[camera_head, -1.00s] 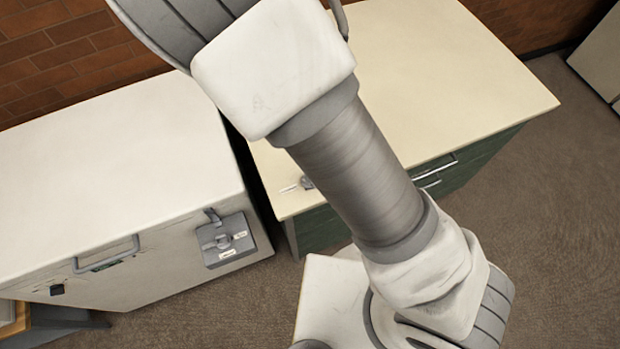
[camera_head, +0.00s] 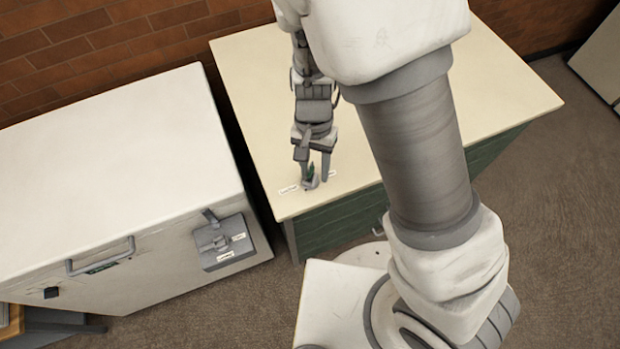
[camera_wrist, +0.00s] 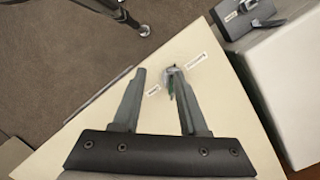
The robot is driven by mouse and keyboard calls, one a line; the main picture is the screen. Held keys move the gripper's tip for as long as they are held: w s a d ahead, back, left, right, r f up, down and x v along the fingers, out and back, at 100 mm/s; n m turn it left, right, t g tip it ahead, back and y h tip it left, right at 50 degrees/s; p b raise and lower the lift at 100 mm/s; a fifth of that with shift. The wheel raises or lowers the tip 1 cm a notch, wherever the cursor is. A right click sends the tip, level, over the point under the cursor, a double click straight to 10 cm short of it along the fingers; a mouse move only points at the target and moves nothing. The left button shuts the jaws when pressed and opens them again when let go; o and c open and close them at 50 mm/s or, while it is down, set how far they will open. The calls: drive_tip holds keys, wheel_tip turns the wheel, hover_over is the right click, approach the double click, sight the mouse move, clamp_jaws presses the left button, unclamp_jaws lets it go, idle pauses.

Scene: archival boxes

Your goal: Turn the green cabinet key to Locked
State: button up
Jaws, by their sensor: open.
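The green key (camera_head: 311,172) stands in a round grey lock near the front left corner of the green cabinet's cream top (camera_head: 255,100). It also shows in the wrist view (camera_wrist: 172,88). Small white labels lie on either side of the lock, too small to read. My gripper (camera_head: 315,181) points down over the lock. In the wrist view, my gripper (camera_wrist: 159,72) is open, with the key between the fingers' lines, close beside the right finger. I cannot tell whether that finger touches it. The right finger hides part of the key.
A white cabinet (camera_head: 110,150) stands at the left, across a narrow gap. Its front carries a grey panel with a lever (camera_head: 222,243) and a bar handle (camera_head: 100,258). A brick wall (camera_head: 120,40) runs behind. Most of the cream top looks clear.

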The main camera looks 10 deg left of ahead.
sight(310, 168)
drive_tip(key=w+n, duration=0.1)
drive_tip(key=n, duration=0.6)
drive_tip(key=w+r+n+t+b, duration=0.1)
drive_tip(key=n, duration=0.7)
drive_tip(key=w+a+n+b, duration=0.1)
drive_tip(key=n, duration=0.6)
drive_tip(key=shift+a+r+n+t+y, duration=0.1)
drive_tip(key=shift+r+n+t+y, duration=0.2)
drive_tip(key=shift+n, duration=0.1)
drive_tip(key=n, duration=0.3)
drive_tip(key=shift+w+a+r+n, duration=0.15)
drive_tip(key=shift+w+r+n, duration=0.1)
drive_tip(key=shift+n, duration=0.05)
drive_tip(key=n, duration=0.8)
drive_tip(key=shift+p, duration=0.35)
drive_tip(key=shift+n, duration=0.5)
wheel_tip(310, 168, down, 8)
drive_tip(key=b, duration=0.6)
drive_tip(key=shift+r+b, duration=0.1)
drive_tip(key=shift+b, duration=0.3)
clamp_jaws()
